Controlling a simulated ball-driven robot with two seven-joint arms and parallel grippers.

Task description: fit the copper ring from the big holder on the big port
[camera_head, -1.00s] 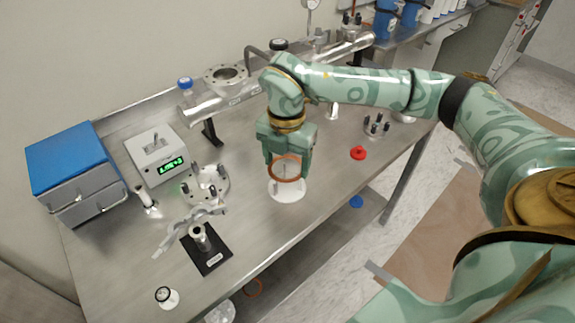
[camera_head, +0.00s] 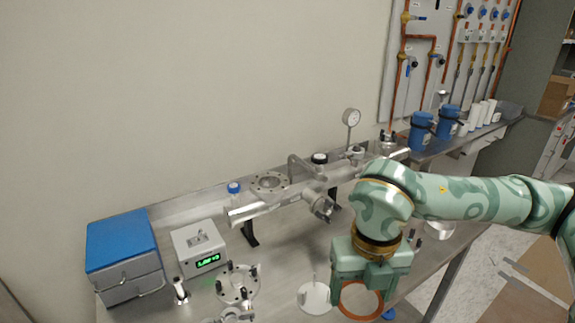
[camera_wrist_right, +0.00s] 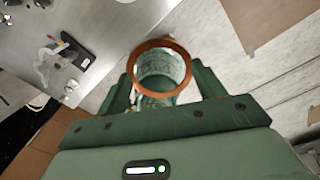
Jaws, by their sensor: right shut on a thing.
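My right gripper (camera_head: 361,287) is shut on the copper ring (camera_head: 341,301), which hangs below it near the table's front edge. In the right wrist view the ring (camera_wrist_right: 160,43) stands out between the fingers. The white round holder (camera_head: 315,300) with a thin post stands left of the ring, with no ring on it. A steel pipe (camera_head: 268,208) has a wide upward-facing flange (camera_head: 270,182), which looks like the big port. A smaller port (camera_head: 321,207) sticks out from the pipe's front. My left gripper is not in view.
A grey meter (camera_head: 199,246) and blue-topped box (camera_head: 123,245) stand at the left. A studded flange (camera_head: 238,285) lies in front of the meter.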

